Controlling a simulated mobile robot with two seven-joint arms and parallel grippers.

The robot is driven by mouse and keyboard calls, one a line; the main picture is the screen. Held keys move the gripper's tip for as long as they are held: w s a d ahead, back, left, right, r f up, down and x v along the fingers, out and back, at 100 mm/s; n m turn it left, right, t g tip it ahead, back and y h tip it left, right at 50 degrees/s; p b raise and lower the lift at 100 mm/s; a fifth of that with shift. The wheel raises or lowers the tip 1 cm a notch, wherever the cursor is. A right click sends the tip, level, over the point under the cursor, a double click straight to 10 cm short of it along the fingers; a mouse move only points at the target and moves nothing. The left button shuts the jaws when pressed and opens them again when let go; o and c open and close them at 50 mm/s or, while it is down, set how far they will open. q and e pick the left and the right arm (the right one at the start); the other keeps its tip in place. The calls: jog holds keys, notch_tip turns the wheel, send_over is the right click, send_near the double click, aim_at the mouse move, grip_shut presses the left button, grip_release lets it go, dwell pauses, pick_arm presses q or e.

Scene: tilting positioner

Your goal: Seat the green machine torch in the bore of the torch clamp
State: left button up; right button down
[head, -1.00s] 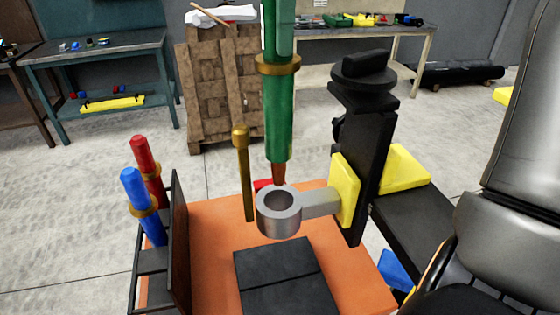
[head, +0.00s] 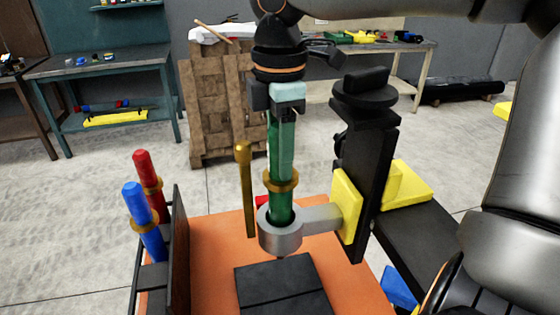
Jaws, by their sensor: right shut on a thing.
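The green machine torch (head: 281,148) stands upright, with a brass collar around its lower body. My right gripper (head: 277,98) is shut on its upper end, above the collar. The torch's lower end is inside the grey ring of the torch clamp (head: 318,220), and a small dark tip shows just below the ring. The brass collar is above the ring, with a short length of green body between them. The inside of the bore is mostly hidden. My left gripper is not in view.
A brass rod (head: 245,190) stands close left of the clamp ring. A black column (head: 371,170) with a yellow plate carries the clamp. Red (head: 146,170) and blue (head: 137,205) torches stand in a rack at left. A dark block (head: 280,285) lies on the orange table (head: 215,255).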

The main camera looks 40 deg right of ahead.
aim_at(281, 203)
jog(key=shift+f, duration=0.85)
jog(key=shift+f+b, duration=0.4)
jog(key=shift+b, duration=0.05)
jog(key=shift+f, duration=0.15)
jog(key=c, duration=0.7)
grip_release()
jog(key=shift+s, duration=0.1)
jog(key=shift+c, duration=0.2)
jog(key=o, duration=0.4)
jog(key=shift+s+a+f, duration=0.1)
jog(key=shift+a+f, duration=0.05)
jog(key=shift+f, duration=0.05)
